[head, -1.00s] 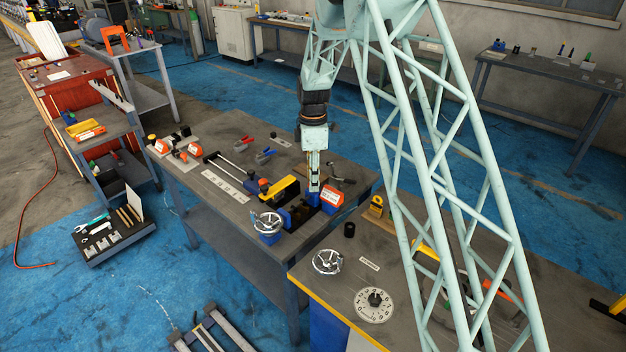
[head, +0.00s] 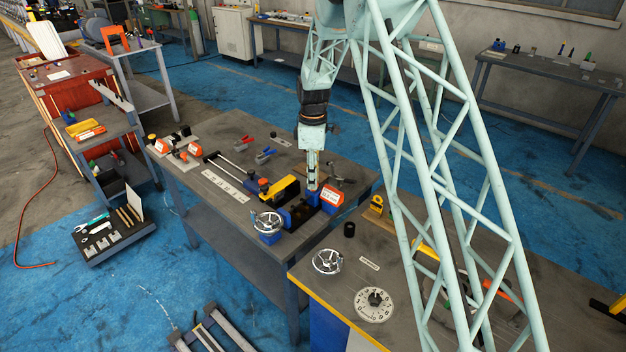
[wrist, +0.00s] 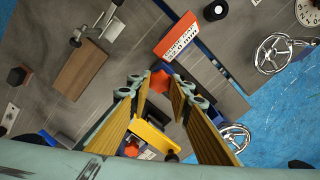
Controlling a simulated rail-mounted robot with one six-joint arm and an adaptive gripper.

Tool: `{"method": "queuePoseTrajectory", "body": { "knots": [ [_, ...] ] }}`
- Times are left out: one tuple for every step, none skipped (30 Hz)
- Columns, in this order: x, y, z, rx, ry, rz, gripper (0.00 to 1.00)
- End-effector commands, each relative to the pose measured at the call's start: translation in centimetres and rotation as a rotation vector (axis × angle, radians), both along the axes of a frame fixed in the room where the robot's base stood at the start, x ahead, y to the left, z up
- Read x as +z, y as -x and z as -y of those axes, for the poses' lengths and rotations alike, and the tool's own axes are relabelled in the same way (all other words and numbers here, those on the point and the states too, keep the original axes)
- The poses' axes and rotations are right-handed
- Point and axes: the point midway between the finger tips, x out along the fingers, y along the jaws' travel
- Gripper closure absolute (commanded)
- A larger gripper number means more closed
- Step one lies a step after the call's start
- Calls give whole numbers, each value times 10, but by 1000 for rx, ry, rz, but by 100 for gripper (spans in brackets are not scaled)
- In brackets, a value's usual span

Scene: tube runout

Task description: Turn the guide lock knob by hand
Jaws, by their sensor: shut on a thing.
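The guide lock knob (wrist: 160,80) appears in the wrist view as a small red-orange piece between my fingertips. My gripper (wrist: 158,86) is shut on it, one finger on each side. In the head view my gripper (head: 312,188) points straight down at the blue and black fixture (head: 300,214) on the middle bench, and the knob is hidden there behind the fingers. The orange and white sign block (head: 332,196) stands just right of my gripper. The yellow and black block (head: 281,190) is just to its left.
A chrome handwheel (head: 267,221) on a blue base stands at the bench's front edge. Another handwheel (head: 327,262) and a white numbered dial (head: 375,304) are on the right bench. A steel piece with a handle (head: 335,172) lies behind my gripper.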

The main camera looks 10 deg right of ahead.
Motion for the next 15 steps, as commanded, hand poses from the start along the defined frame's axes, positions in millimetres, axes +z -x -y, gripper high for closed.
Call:
{"method": "queuePoseTrajectory", "body": {
  "knots": [
    [0,0,0,-26,0,0,89],
    [0,0,0,-42,0,0,89],
    [0,0,0,-51,0,0,79],
    [0,0,0,-49,0,0,77],
    [0,0,0,-49,0,0,74],
    [0,0,0,-48,0,0,70],
    [0,0,0,-48,0,0,68],
    [0,0,0,-48,0,0,67],
    [0,0,0,-48,0,0,67],
    [0,0,0,-47,0,0,67],
    [0,0,0,-47,0,0,67],
    [0,0,0,-47,0,0,67],
    [0,0,0,-47,0,0,67],
    [0,0,0,-47,0,0,67],
    [0,0,0,-47,0,0,67]
  ]
}}
